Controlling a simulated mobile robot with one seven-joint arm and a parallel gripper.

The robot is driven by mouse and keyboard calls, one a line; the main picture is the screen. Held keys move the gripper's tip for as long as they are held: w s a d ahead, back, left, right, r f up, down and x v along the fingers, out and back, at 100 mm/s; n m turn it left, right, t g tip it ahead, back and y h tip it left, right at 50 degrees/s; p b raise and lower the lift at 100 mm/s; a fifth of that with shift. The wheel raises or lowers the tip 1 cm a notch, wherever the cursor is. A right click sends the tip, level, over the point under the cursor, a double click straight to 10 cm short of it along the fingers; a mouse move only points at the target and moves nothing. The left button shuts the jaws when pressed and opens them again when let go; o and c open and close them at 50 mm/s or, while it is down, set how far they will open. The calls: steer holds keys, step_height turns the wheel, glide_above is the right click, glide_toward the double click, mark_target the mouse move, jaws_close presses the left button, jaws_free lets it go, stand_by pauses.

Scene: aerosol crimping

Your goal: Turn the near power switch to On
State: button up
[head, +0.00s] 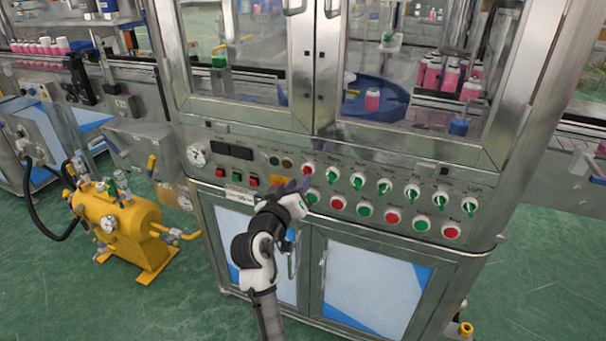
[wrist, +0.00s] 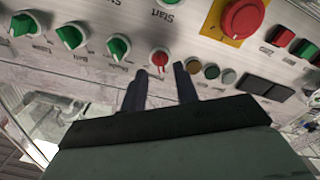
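A red rotary switch (head: 308,168) sits at the left end of the upper knob row on the machine's front panel. It also shows in the wrist view (wrist: 159,59), where its red handle stands roughly upright in the picture. Its label is too small to read, so I cannot confirm it is the power switch. My gripper (head: 303,184) is at the panel, just below this switch in the head view. In the wrist view, my gripper (wrist: 161,68) is open, its two dark fingers apart with the red switch between their tips; contact cannot be told.
Several green rotary knobs (head: 384,186) continue the row rightward, with green and red push buttons (head: 392,216) below. A red mushroom button (wrist: 243,17) on a yellow plate is close by. A yellow tank (head: 118,222) stands on the floor at left.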

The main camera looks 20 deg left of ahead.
mark_target(306, 172)
steer(key=shift+w+d, duration=0.1)
steer(key=shift+w, duration=1.75)
jaws_close()
